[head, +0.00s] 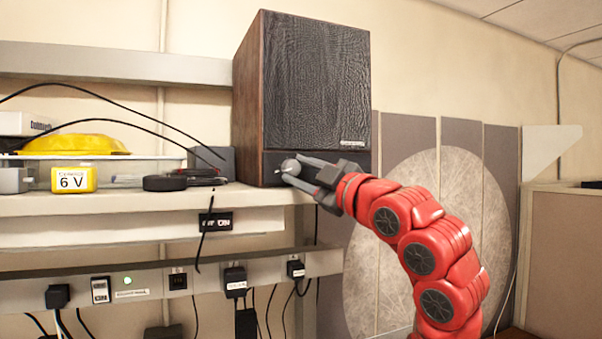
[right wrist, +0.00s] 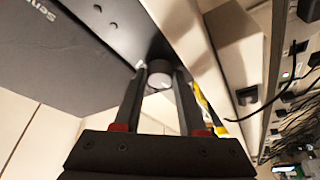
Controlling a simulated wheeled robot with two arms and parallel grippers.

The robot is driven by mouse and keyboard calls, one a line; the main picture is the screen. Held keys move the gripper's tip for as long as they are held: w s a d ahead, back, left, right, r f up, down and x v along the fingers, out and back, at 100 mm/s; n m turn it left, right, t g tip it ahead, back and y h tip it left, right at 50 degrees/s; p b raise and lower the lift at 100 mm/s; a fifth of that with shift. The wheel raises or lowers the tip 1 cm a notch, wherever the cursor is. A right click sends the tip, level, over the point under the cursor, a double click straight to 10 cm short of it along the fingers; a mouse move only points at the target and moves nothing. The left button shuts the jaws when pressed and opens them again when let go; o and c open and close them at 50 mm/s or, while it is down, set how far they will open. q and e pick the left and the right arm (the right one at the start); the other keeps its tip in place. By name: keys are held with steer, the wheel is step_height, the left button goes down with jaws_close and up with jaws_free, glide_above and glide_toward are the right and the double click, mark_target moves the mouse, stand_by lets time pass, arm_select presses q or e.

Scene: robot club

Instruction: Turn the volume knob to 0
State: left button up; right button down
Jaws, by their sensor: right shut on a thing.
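The speaker (head: 305,80) is a tall box with brown wooden sides and a dark textured front, standing on the shelf. The volume knob (head: 291,167) is a small round silver-grey knob low on the speaker's front panel. My right gripper (head: 296,172) reaches in from the right and is shut on the knob. In the right wrist view the knob (right wrist: 160,72) sits between the two fingertips (right wrist: 160,80), which touch its sides. The fingers hide part of the knob, and I cannot read its marks or setting. My left gripper is in neither view.
Below runs a power strip (head: 205,280) with plugs and hanging cables. Grey panels (head: 410,135) stand right of the speaker.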

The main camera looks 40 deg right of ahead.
steer(key=shift+c, duration=2.4)
jaws_free()
